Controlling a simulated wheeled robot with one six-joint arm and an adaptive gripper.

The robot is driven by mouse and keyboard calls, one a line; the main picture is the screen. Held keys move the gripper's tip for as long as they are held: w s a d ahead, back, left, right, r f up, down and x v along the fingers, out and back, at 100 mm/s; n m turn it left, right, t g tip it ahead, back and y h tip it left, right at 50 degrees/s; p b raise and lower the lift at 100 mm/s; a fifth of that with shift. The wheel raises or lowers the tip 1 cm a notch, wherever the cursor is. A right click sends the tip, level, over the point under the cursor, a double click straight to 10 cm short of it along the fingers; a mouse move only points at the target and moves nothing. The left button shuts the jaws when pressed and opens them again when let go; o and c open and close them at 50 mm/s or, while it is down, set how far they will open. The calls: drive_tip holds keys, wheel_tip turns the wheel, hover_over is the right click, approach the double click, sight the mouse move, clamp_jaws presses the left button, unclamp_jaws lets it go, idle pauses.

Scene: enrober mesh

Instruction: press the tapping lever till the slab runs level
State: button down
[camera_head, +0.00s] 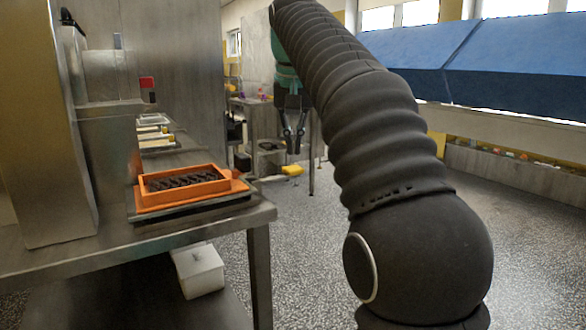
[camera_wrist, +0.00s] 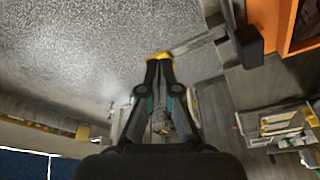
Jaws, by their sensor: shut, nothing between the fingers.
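The tapping lever shows as a yellow pad (camera_head: 292,170) on a thin metal bar that reaches out past the right edge of the steel table. In the wrist view the yellow pad (camera_wrist: 158,56) lies right at my fingertips, with its bar running to the upper right. My gripper (camera_head: 293,151) is shut and empty, pointing down just above the pad in the head view. I cannot tell whether the fingertips touch it. The dark, ridged slab (camera_head: 186,181) lies in an orange mould (camera_head: 181,197) on the table. Its level is hard to judge.
The steel table (camera_head: 90,255) fills the left, with a tall metal machine (camera_head: 112,150) on it. Pale trays (camera_head: 155,142) stand behind the mould. A white bin (camera_head: 201,271) sits below the table. The speckled floor (camera_head: 300,265) right of the table is clear.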

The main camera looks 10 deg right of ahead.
sight(293, 168)
drive_tip(key=shift+v, duration=0.8)
idle(0.9)
drive_tip(key=w, duration=0.1)
drive_tip(key=w+p, duration=0.1)
drive_tip(key=w+r+p, duration=0.1)
drive_tip(key=shift+w+d, duration=0.1)
drive_tip(key=shift+d, duration=0.25)
drive_tip(key=shift+f, duration=0.1)
drive_tip(key=b+x, duration=0.1)
drive_tip(key=x, duration=0.5)
drive_tip(key=shift+f+b, duration=0.45)
drive_tip(key=shift+b, duration=0.25)
